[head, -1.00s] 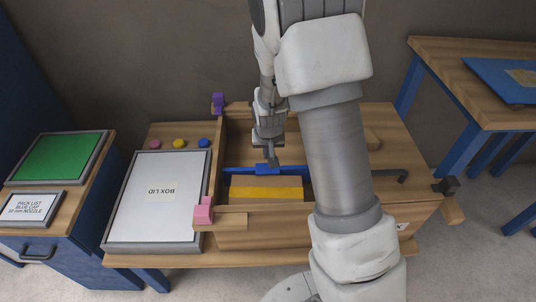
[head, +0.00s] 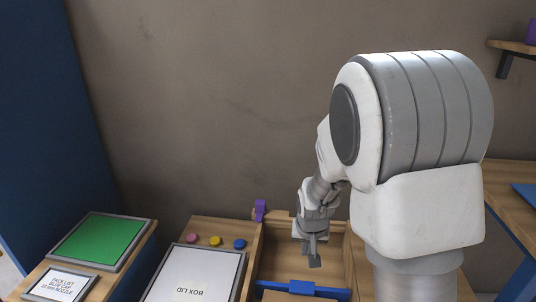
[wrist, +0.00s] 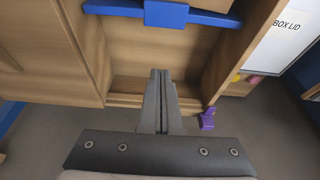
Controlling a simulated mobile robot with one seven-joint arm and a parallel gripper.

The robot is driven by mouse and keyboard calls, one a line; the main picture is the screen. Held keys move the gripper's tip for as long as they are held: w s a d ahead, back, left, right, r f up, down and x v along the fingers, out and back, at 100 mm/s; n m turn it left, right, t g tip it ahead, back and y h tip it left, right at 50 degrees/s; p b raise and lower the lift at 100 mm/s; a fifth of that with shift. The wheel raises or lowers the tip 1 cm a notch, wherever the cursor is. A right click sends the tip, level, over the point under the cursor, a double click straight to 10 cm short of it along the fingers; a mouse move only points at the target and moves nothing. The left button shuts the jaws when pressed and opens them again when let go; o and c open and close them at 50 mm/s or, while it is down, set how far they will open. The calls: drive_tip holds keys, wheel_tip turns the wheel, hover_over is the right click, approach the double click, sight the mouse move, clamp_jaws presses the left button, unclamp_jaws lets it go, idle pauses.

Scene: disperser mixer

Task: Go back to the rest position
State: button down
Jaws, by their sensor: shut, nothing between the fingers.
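My gripper (head: 314,262) hangs over the open wooden box (head: 256,258) in the head view, above its rear compartment and behind the blue bar (head: 300,288). In the wrist view my gripper (wrist: 160,72) has its two fingers together with nothing between them. The blue bar (wrist: 165,12) lies across the box there, apart from the fingertips. My arm hides the right part of the box in the head view.
Left of the box lies a white panel marked BOX LID (head: 195,275), with pink, yellow and blue buttons (head: 240,244) behind it. A purple clip (head: 260,210) sits at the box's back corner. A green panel (head: 100,240) and a pack list sign (head: 62,284) are further left.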

drive_tip(key=s+r+n+t+y, duration=0.1)
drive_tip(key=s+r, duration=0.9)
drive_tip(key=r, duration=0.5)
drive_tip(key=s+r+n+t, duration=0.1)
drive_tip(key=s+r, duration=0.4)
drive_tip(key=s, duration=0.8)
wheel_tip(320, 180, up, 19)
drive_tip(key=p, duration=1.8)
drive_tip(key=shift+w+d, duration=0.2)
drive_tip(key=shift+f, duration=0.15)
